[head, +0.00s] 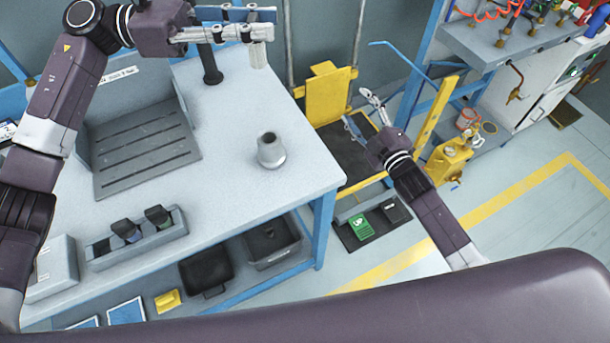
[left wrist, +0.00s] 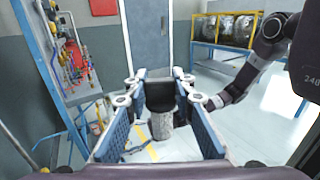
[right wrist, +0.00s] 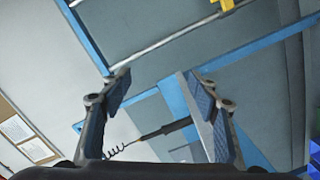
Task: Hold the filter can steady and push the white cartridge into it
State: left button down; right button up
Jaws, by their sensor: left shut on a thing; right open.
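My left gripper (head: 272,25) is over the far edge of the bench. It is shut around a pale cylinder (head: 258,56), apparently the white cartridge, which shows below the fingers. In the left wrist view the pale cylinder (left wrist: 160,124) stands between the fingers, with a black shape behind or above it. A grey can with a narrower neck and dark opening (head: 271,151), apparently the filter can, stands upright on the bench near the right edge, apart from both grippers. My right gripper (head: 362,112) is open and empty, off the bench's right side; it also shows in the right wrist view (right wrist: 158,80).
A black post (head: 211,68) is beside the pale cylinder. A grey slatted tray (head: 145,150) and a holder with dark-topped items (head: 135,240) occupy the bench's left. A yellow-backed lift (head: 330,95) stands beyond the right edge. The bench around the grey can is clear.

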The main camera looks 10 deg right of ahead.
aim_at(276, 150)
jog(key=s+a+r+n+y, duration=0.1)
jog(key=s+a+r+n, duration=0.1)
jog(key=s+a+n, duration=0.2)
jog(key=s+a+r+n+y, duration=0.2)
jog(key=s+a+n, duration=0.2)
jog(key=n, duration=0.3)
jog(key=s+a+r+n+y, duration=0.2)
jog(key=s+a+r+n, duration=0.1)
jog(key=a+n, duration=0.3)
jog(key=shift+s+r+n, duration=0.1)
jog(key=shift+s+n, duration=0.2)
jog(key=shift+s, duration=0.3)
jog(key=s+n, duration=0.1)
jog(key=s+a+n, duration=0.1)
jog(key=n, duration=0.1)
jog(key=s+a+n, duration=0.1)
jog(key=s, duration=0.1)
jog(key=shift+a+n+g+y, duration=0.15)
jog(key=shift+n+g+y, duration=0.15)
jog(key=shift+g+y, duration=0.1)
jog(key=s+n, duration=0.1)
jog(key=s+f+n, duration=0.1)
jog(key=s+a+f+n, duration=0.1)
jog(key=s+n, duration=0.1)
jog(key=shift+a+f+g, duration=0.1)
jog(key=shift+g, duration=0.2)
jog(key=shift+s+a+f+n+h, duration=0.1)
jog(key=shift+s+f+n+h, duration=0.25)
jog(key=shift+n, duration=0.25)
jog(key=shift+x, duration=5.85)
